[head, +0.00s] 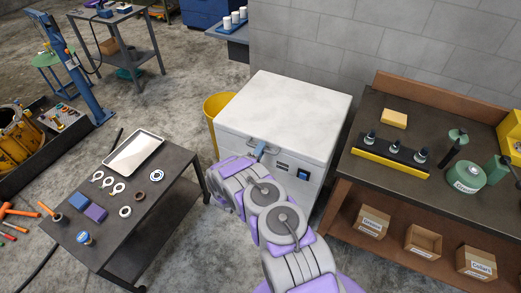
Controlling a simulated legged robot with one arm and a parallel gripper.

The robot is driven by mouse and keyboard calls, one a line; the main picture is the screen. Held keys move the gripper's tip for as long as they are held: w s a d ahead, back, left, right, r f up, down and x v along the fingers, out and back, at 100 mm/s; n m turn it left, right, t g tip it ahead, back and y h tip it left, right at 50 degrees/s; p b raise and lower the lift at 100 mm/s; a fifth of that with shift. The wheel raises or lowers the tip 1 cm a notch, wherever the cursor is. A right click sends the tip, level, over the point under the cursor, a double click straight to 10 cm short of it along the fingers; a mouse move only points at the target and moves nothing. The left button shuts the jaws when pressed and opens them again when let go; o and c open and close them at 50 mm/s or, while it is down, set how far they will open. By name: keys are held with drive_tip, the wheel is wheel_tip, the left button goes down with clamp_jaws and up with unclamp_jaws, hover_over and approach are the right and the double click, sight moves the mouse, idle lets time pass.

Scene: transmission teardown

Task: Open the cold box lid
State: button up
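The cold box (270,175) is a white chest in the middle of the head view, against the grey block wall. Its lid (290,105) lies flat and looks closed. A metal handle (272,149) sits at the lid's front edge. My purple and grey arm reaches up to the front of the box. My gripper (259,150) appears to be at the handle, with a small blue-grey part showing there. Most of it is hidden by my arm, so I cannot tell whether it grips the handle.
A dark bench (345,165) with tools and a green canister (467,177) stands close on the right. A low dark table (75,240) with a metal tray (134,152) and small parts is on the left. A yellow bin (212,110) stands beside the box's left side.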

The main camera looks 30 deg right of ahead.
clamp_jaws()
drive_tip(key=shift+d, duration=0.1)
